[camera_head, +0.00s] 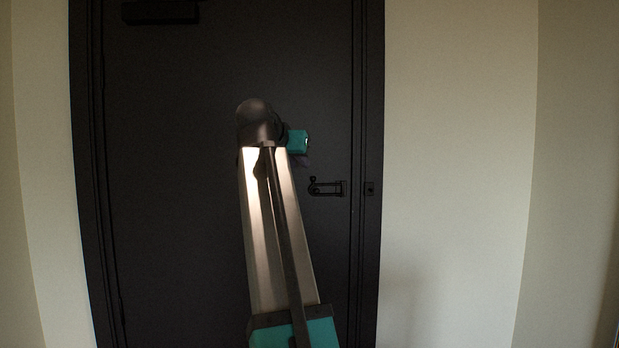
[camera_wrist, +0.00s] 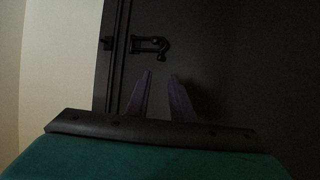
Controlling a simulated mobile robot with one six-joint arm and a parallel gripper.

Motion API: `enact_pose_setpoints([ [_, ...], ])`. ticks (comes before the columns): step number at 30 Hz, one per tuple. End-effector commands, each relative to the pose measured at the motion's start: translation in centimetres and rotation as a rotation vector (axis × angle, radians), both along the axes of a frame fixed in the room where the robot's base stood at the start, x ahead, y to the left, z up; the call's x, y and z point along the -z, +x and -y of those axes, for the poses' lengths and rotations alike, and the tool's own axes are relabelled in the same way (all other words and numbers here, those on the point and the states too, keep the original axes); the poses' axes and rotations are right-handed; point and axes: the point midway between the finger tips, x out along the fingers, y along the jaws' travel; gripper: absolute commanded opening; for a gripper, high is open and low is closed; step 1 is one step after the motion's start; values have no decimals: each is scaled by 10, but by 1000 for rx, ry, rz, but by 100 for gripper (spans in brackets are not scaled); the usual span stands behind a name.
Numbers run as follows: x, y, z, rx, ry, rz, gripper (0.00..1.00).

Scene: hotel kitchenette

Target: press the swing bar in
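The black swing bar (camera_head: 326,183) is mounted near the right edge of the dark door (camera_head: 180,200), with its rounded end pointing left. In the wrist view the swing bar (camera_wrist: 152,45) appears with its rounded end to the right, above and beyond my fingertips. A small black fitting (camera_head: 370,188) sits on the door frame beside it, and this fitting also shows in the wrist view (camera_wrist: 106,43). My gripper (camera_wrist: 162,76) has its two fingers apart with nothing between them. It looks apart from the bar.
The door looks closed in its dark frame (camera_head: 373,80). A dark box-shaped closer (camera_head: 160,12) is at the door's top left. Pale walls (camera_head: 455,150) stand on both sides, and no loose objects are in view.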

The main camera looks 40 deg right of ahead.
Motion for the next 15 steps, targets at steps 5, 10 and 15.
enact_pose_setpoints([
  [5, 6, 6, 10, 1, -1, -1, 21],
  [10, 12, 11, 22, 2, 1, -1, 21],
  [15, 17, 20, 39, 1, 1, -2, 21],
])
